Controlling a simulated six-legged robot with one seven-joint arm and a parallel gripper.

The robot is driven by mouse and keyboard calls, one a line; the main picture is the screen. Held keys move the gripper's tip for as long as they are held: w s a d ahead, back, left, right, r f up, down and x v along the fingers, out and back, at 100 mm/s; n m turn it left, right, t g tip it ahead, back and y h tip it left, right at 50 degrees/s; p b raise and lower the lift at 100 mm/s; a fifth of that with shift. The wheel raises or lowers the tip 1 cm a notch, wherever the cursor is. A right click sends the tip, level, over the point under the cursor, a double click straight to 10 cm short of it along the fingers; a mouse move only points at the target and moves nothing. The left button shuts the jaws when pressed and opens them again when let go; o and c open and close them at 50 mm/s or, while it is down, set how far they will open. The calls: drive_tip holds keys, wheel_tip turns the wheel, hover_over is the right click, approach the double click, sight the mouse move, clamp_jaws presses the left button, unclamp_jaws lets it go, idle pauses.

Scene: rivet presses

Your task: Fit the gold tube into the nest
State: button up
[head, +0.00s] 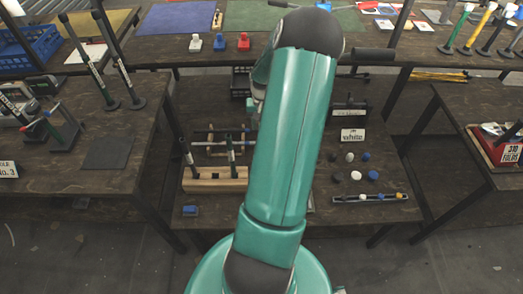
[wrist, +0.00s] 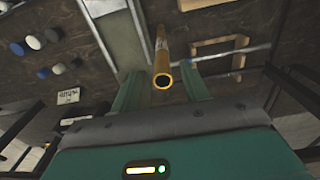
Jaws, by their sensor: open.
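In the wrist view, my gripper (wrist: 161,90) is open, with one green finger on each side of the gold tube (wrist: 163,55). The tube's round open end faces the camera, and its length runs away toward the bench. I see gaps between the tube and both fingers, but cannot tell how deep it sits between them. The tube's far end runs toward the top edge of the picture, beside a pale strip. I cannot pick out the nest for sure in either view. In the head view, my green arm covers the middle of the bench and hides the gripper and tube.
A wooden rack (head: 215,180) with upright rods stands left of my arm. Several white, blue and dark knobs (head: 350,172) lie to the right, near a small label sign (head: 352,135). A wooden frame (wrist: 220,52) shows right of the tube. Side benches flank this one.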

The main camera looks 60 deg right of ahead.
wheel_tip(320, 180, down, 4)
drive_tip(key=shift+w+f, duration=0.15)
clamp_jaws()
idle(0.4)
